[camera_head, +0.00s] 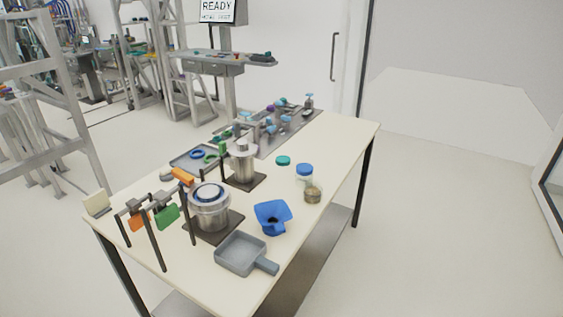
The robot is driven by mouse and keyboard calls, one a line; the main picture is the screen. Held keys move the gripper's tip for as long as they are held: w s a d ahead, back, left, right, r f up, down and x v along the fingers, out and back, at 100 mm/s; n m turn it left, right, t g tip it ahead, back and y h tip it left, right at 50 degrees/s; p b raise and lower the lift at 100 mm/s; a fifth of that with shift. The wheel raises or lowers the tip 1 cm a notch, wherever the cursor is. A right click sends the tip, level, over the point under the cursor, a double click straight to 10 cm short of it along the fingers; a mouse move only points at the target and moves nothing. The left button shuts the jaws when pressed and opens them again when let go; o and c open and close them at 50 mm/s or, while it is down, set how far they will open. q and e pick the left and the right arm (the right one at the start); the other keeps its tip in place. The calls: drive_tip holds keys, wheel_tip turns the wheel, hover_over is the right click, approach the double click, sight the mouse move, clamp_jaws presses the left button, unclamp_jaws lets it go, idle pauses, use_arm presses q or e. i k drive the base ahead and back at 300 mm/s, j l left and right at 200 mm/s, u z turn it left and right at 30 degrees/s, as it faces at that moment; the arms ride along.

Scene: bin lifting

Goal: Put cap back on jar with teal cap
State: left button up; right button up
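A small teal cap (283,160) lies by itself on the table, right of the middle. A jar without a cap (313,193), with brownish contents, stands near the table's right edge. The cap is behind and to the left of this open jar, apart from it. A second jar with a blue cap (304,170) stands between them, close behind the open jar. Neither of my grippers shows in the head view.
The cream table (343,137) has free room at its far right. A blue funnel (272,217) and grey square pan (243,254) are in front. A metal pot (209,210), metal canister (242,163) and hanging-tag rack (146,222) stand left. A grey tray (188,160) lies behind.

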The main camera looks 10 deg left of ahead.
sight(312, 189)
drive_tip(key=i+l+u, duration=0.1)
drive_tip(key=u, duration=0.35)
drive_tip(key=i+l+u, duration=0.1)
drive_tip(key=l+u, duration=0.2)
drive_tip(key=u, duration=0.15)
drive_tip(key=i+l+u, duration=0.15)
drive_tip(key=l+u, duration=0.2)
drive_tip(key=l, duration=0.65)
drive_tip(key=l+u, duration=0.35)
drive_tip(key=l, duration=0.7)
drive_tip(key=l+u, duration=0.1)
drive_tip(key=l, duration=3.15)
